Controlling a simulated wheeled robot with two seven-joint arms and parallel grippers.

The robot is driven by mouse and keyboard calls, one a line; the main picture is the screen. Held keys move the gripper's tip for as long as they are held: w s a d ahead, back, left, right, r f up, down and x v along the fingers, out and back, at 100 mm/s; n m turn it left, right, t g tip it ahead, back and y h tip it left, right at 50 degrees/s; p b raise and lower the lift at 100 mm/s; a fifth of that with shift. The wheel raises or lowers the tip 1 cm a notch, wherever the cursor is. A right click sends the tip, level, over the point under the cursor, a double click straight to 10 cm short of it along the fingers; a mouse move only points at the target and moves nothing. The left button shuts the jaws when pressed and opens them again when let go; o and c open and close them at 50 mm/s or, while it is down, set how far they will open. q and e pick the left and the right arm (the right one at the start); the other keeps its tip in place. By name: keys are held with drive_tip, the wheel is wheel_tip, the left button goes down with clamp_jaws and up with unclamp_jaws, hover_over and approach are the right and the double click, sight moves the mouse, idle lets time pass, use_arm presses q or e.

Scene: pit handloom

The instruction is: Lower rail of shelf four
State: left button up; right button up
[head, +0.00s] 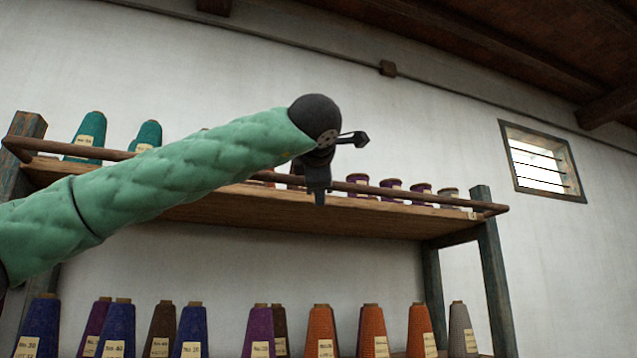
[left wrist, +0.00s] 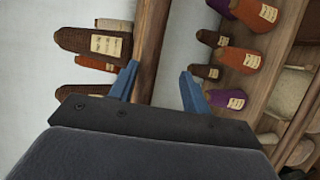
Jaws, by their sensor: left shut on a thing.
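A long brown wooden rail (head: 60,149) runs along the front of the upper shelf (head: 400,214), in front of its yarn cones. My left gripper (head: 319,190) is at the rail near the middle of its length, with its fingers mostly hidden in the head view. In the left wrist view, the blue fingers (left wrist: 158,88) stand on either side of a brown wooden bar (left wrist: 150,45), which appears to be the rail. The gripper is shut on it. My right gripper is not in view.
Teal cones (head: 88,130) stand at the upper shelf's left, purple ones (head: 390,188) at its right. A row of blue, brown, purple, orange and grey cones (head: 373,328) stands below. Posts (head: 495,280) bound the rack. A small window (head: 540,160) is at right.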

use_arm(q)
drive_tip(key=shift+w+r, duration=0.1)
drive_tip(key=shift+r, duration=0.1)
idle(0.5)
drive_tip(key=s+r+b, duration=0.1)
drive_tip(key=s, duration=0.6)
drive_tip(key=shift+s+a, duration=0.35)
drive_tip(key=shift+r, duration=0.1)
